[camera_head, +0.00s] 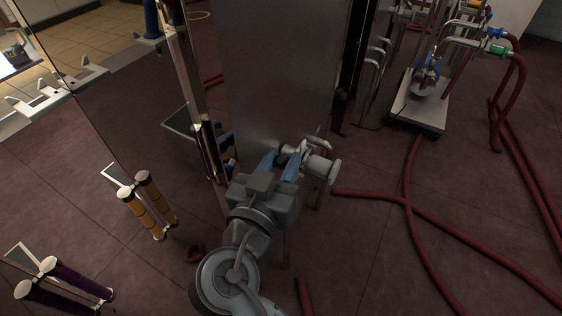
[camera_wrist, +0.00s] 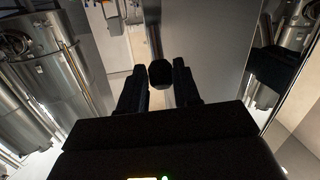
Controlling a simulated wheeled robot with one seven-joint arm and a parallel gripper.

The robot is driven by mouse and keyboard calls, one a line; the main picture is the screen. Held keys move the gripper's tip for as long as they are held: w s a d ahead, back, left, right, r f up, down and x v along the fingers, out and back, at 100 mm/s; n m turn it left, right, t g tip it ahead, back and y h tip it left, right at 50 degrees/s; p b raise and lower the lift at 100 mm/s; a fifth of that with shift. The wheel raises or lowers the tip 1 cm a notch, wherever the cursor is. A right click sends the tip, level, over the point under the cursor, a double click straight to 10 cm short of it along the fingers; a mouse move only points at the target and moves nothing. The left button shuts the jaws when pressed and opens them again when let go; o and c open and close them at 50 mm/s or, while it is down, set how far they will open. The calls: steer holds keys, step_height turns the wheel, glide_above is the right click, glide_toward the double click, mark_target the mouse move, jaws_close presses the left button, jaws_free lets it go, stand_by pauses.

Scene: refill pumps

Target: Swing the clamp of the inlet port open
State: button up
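The inlet port (camera_head: 321,168) is a short silver pipe fitting low beside the tall steel cabinet in the head view. The clamp (camera_head: 316,144) appears as pale metal at the fitting, partly hidden by my gripper, so I cannot tell how far it is swung. My gripper (camera_head: 280,163) has its blue fingers apart, just left of the fitting. In the wrist view my gripper (camera_wrist: 160,82) shows two dark fingers with a dark rounded end (camera_wrist: 161,72) between their tips. I cannot tell whether the fingers touch it, or which part it is.
The steel cabinet (camera_head: 284,75) stands directly behind the port. A pump cart (camera_head: 420,100) stands at the back right. Red hoses (camera_head: 410,203) run over the floor at right. Holders with orange tubes (camera_head: 151,205) and purple tubes (camera_head: 65,282) stand at left.

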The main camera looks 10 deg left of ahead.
steer(key=shift+o, duration=1.3)
steer(key=shift+s, duration=0.15)
steer(key=s+a, duration=0.1)
steer(key=s, duration=0.6)
steer(key=shift+s+a+r, duration=0.2)
steer(key=shift+s+r, duration=0.05)
steer(key=shift+r, duration=0.1)
